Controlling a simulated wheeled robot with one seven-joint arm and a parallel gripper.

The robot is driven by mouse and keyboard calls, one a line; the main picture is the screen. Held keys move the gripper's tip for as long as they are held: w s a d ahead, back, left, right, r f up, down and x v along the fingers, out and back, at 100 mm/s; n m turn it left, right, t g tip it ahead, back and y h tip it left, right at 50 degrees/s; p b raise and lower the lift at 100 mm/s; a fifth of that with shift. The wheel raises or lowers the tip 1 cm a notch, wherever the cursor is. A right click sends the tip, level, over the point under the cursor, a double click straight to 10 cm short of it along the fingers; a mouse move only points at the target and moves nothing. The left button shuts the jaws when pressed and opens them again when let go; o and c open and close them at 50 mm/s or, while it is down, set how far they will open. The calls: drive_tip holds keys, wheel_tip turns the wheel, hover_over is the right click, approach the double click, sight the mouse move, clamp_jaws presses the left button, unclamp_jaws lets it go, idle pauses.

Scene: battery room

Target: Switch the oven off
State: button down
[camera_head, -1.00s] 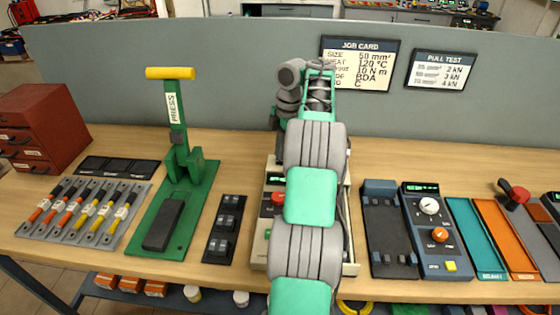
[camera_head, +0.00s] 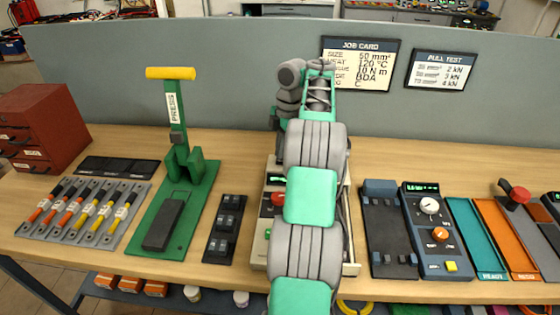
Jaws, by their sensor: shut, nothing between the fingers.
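The beige bench unit (camera_head: 259,250), which looks like the oven, stands at the middle of the bench, mostly hidden behind my arm. Its left front strip shows a small lit green display (camera_head: 276,179) and a red knob (camera_head: 278,198) below it. I cannot read the display, and the rest of the front is covered. My gripper (camera_head: 277,149) points down over the back left of this unit, partly hidden by my arm. It looks shut and empty, above the display and apart from the red knob as far as I can tell.
A green press (camera_head: 183,200) with a yellow handle, a cable-lug rack (camera_head: 60,235) and a black switch-like strip (camera_head: 226,228) are left. A blue tester (camera_head: 436,235) and teal and orange trays (camera_head: 508,235) are right. A grey partition (camera_head: 230,80) carries a job card (camera_head: 360,64).

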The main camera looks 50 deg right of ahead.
sight(280, 161)
drive_tip(key=shift+f+b, duration=1)
idle(0.3)
wheel_tip(280, 161, up, 7)
drive_tip(key=p, duration=0.7)
drive_tip(key=shift+r, duration=0.15)
